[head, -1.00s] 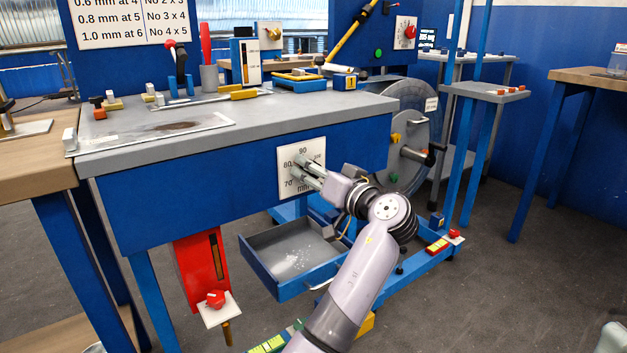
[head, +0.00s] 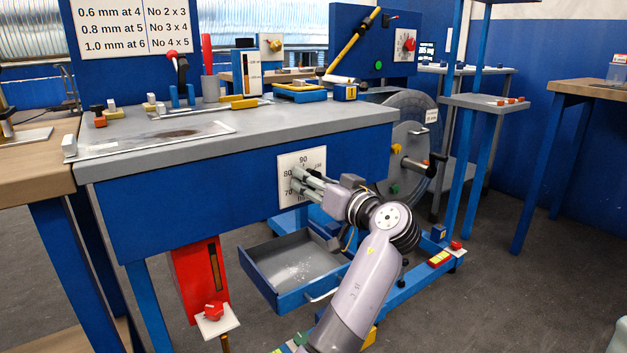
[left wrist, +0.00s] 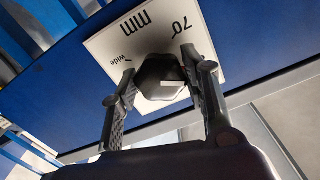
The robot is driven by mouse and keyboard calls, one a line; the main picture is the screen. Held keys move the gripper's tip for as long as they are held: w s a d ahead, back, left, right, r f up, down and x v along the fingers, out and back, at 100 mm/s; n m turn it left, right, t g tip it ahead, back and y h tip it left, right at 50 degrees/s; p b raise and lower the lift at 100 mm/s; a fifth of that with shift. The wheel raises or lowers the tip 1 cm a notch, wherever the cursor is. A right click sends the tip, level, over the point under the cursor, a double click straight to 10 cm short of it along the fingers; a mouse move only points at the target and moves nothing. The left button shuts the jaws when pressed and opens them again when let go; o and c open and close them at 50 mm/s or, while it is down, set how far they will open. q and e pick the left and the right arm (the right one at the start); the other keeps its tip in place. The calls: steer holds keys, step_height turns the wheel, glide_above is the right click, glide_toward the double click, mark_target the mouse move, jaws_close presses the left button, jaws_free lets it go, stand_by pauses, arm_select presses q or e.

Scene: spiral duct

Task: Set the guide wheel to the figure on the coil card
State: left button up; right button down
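The guide wheel (left wrist: 161,77) is a dark faceted knob on a white plate (head: 290,206) on the blue bench front. The plate carries 70, 80, 90 and "mm wide". In the head view my gripper hides most of the wheel, and I cannot read its setting. My left gripper (head: 297,180) reaches the plate from the right. In the left wrist view its fingers (left wrist: 158,68) stand apart on either side of the wheel; I cannot tell whether they touch it. A white card (head: 431,116) hangs on the grey coil (head: 412,108) behind; its print is too small to read.
An open blue drawer (head: 262,278) sticks out below the plate. A red box (head: 187,282) with a red knob (head: 213,310) hangs to its left. The bench top (head: 240,121) holds tools and small blocks. A blue post stand (head: 485,102) is at the right.

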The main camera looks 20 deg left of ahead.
mark_target(303, 129)
arm_select(q)
steer(key=o, duration=0.3)
steer(key=shift+r, duration=0.15)
steer(key=shift+o, duration=0.2)
steer(key=shift+r, duration=0.1)
step_height(303, 129, up, 10)
steer(key=shift+f, duration=0.1)
steer(key=shift+d, duration=0.1)
